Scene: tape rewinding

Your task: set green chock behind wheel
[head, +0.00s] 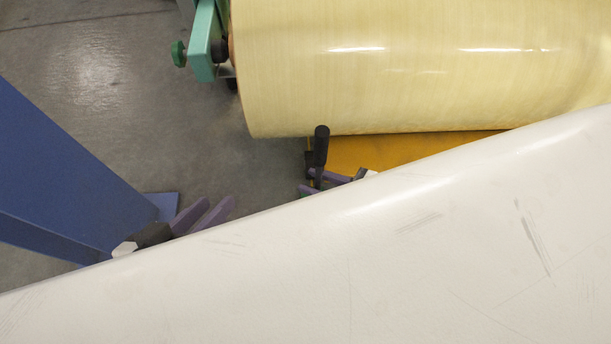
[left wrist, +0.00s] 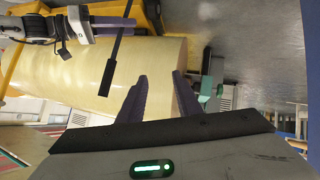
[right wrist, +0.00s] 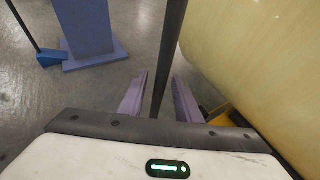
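A dark upright rod with a thick black grip (head: 321,145) stands beside the large yellow roll. My right gripper (head: 322,179) is at the rod. In the right wrist view, the rod (right wrist: 170,50) passes between its parted fingers (right wrist: 160,75), with slim gaps on both sides. My left gripper (head: 228,206) is open and empty, left of the rod; its fingers (left wrist: 160,76) also show in the left wrist view. I cannot clearly make out the wheel.
The yellow roll (head: 400,70) fills the upper right, above an orange base (head: 400,150). A green bracket (head: 205,40) holds its end. A blue post (head: 60,170) stands left. A blue block with a rod (right wrist: 52,57) lies on the floor. Grey floor is clear between post and roll.

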